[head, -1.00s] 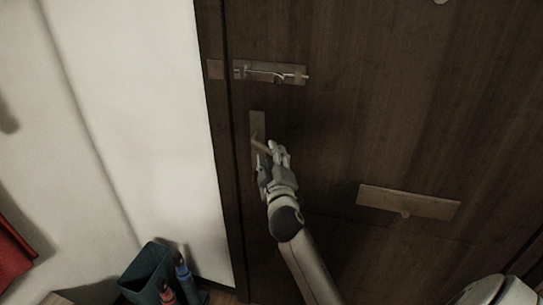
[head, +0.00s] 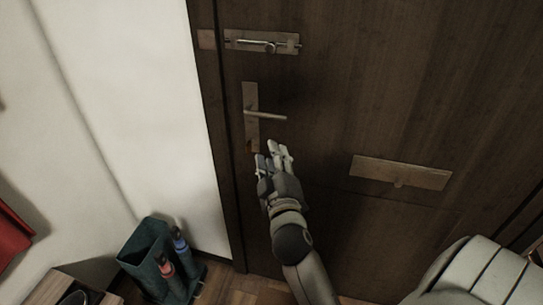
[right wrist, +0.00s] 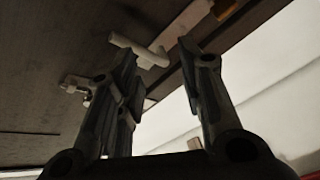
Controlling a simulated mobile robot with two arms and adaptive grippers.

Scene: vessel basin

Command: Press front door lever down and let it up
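The front door lever (head: 268,115) sticks out to the right from an upright plate (head: 251,98) near the left edge of the dark wooden door. It stands nearly level, tipped slightly down at its free end. My right gripper (head: 272,152) is just below the lever, apart from it, with nothing in its fingers. In the right wrist view, the fingers (right wrist: 163,75) are spread, and the lever (right wrist: 138,49) shows pale beyond them. My left gripper is not in view.
A sliding bolt (head: 262,43) sits above the lever, and a mail-slot plate (head: 400,172) is to the right. A dark green stand (head: 147,252) with umbrellas is on the floor at lower left. A white wall (head: 140,110) borders the door frame.

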